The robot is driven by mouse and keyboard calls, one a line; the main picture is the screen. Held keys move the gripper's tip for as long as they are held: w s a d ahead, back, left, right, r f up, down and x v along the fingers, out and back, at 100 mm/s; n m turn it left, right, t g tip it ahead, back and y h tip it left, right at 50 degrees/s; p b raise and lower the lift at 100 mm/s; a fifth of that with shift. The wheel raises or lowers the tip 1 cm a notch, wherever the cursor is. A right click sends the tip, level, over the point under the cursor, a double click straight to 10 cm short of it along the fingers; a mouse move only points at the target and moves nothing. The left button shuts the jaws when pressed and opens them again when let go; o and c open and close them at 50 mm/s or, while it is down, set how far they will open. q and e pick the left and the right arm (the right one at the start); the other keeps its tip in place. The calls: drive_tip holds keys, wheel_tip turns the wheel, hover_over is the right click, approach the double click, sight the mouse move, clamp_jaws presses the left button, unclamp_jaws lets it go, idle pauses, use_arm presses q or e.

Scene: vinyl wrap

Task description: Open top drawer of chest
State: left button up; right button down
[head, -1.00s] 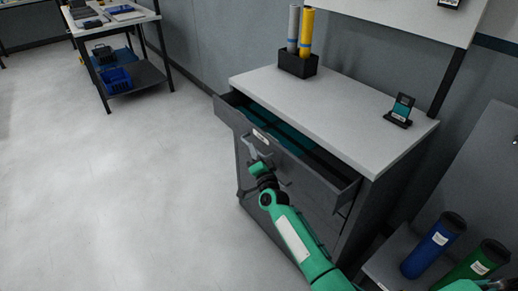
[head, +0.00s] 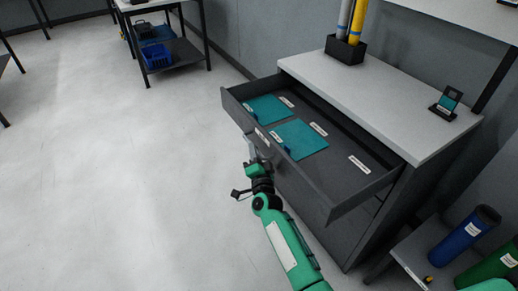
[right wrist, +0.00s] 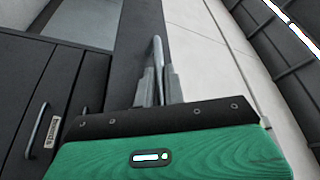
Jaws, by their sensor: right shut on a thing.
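The grey chest (head: 330,220) stands at the right of the head view with its top drawer (head: 345,187) pulled well out. Two teal sheets, one nearer the left end (head: 267,108) and one near the middle (head: 305,140), lie in the drawer beside white labels. My right gripper (head: 250,145) is at the drawer's front. In the right wrist view my right gripper (right wrist: 160,85) is shut on the drawer's metal handle (right wrist: 157,52), which rises between the fingers. The handle is mostly hidden in the head view. My left gripper is not in view.
A black holder (head: 345,49) with a grey and a yellow roll stands on the chest top, with a small dark device (head: 447,102) at its right. Blue (head: 465,238) and green (head: 492,263) rolls are at lower right. The floor left of the chest is clear.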

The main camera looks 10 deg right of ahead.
drive_tip(key=shift+a+f, duration=0.1)
drive_tip(key=shift+a, duration=0.05)
drive_tip(key=c, duration=1.5)
unclamp_jaws()
